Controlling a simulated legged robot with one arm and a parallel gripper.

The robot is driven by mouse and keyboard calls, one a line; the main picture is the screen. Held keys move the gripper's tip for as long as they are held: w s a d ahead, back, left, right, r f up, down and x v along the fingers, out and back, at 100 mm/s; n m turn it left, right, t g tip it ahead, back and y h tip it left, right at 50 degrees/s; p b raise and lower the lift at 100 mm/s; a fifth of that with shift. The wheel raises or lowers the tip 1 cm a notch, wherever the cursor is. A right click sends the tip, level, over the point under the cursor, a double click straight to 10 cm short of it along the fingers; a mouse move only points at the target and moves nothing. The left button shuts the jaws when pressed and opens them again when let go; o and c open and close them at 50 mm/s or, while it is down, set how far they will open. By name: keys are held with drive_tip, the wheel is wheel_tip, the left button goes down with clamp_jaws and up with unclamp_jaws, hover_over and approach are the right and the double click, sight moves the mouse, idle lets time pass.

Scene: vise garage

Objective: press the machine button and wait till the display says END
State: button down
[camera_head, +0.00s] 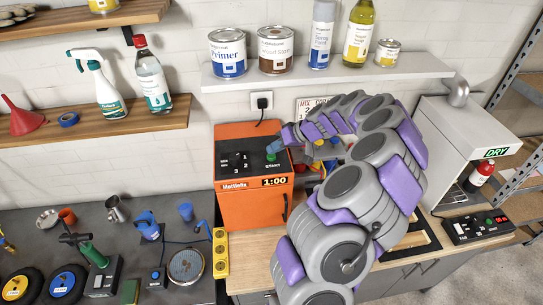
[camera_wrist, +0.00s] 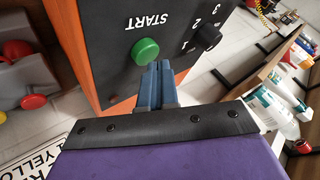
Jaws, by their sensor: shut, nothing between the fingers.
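The orange machine (camera_head: 247,207) stands on the wooden bench and has a black top panel. Its green START button (camera_head: 271,157) is on the right of that panel, and it also shows large and round in the wrist view (camera_wrist: 145,50). The front display (camera_head: 274,181) reads 1:00. My gripper (camera_head: 273,146) is just behind and above the button. In the wrist view its blue fingertips (camera_wrist: 158,70) are together, empty, right beside the button's edge. I cannot tell whether they touch it. A black selector knob (camera_wrist: 207,37) with numbers is beside the button.
A shelf (camera_head: 325,78) with cans and bottles is above the machine. A grey DRY unit (camera_head: 450,130) and a black control box (camera_head: 478,227) stand to the right. My arm hides much of the bench.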

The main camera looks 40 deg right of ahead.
sight(274, 156)
drive_tip(key=shift+f+b, duration=0.45)
drive_tip(key=shift+b, duration=0.05)
idle(0.4)
drive_tip(key=shift+r, duration=0.2)
drive_tip(key=shift+a+r, duration=0.15)
drive_tip(key=shift+r, duration=0.55)
drive_tip(key=shift+r, duration=2.5)
drive_tip(key=shift+a, duration=0.1)
